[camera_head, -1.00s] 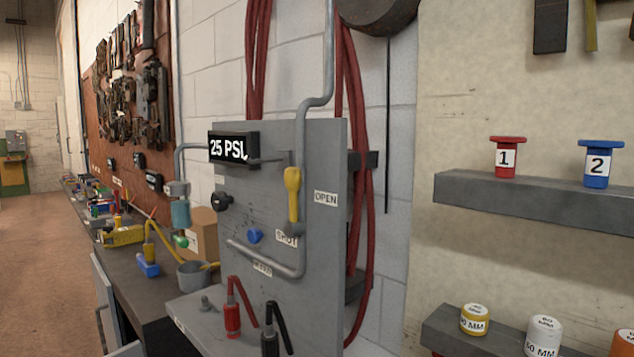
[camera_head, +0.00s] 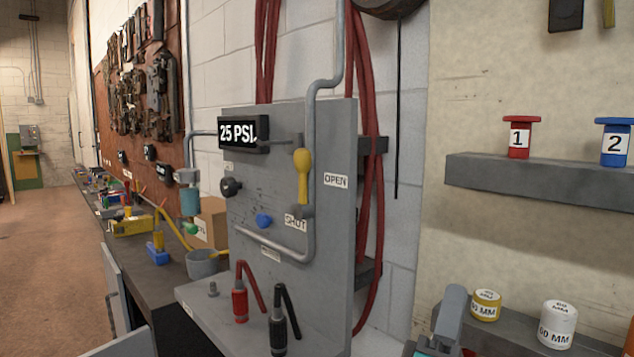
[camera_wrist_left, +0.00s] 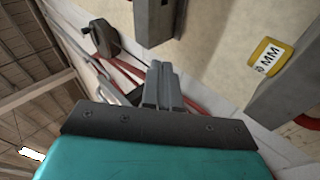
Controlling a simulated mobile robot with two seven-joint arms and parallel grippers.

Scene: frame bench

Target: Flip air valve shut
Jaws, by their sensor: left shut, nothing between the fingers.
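The air valve's yellow handle (camera_head: 303,177) stands upright along the grey pipe on the grey panel (camera_head: 335,225) in the head view. An OPEN label (camera_head: 336,181) is right of the handle and a SHUT label (camera_head: 296,223) is just below its lower end. My left gripper (camera_head: 452,300) is at the bottom of the head view, right of the panel and well apart from the handle. Its grey fingers are shut and empty in the left wrist view (camera_wrist_left: 163,84). The handle cannot be made out in the wrist view. My right gripper is not in view.
A gauge (camera_head: 243,133) reading 25 PSI is left of the handle. A black knob (camera_head: 231,187) and a blue knob (camera_head: 264,221) are on the panel. Red hoses (camera_head: 366,100) hang behind it. A shelf (camera_head: 520,333) with labelled cylinders is close to my left gripper.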

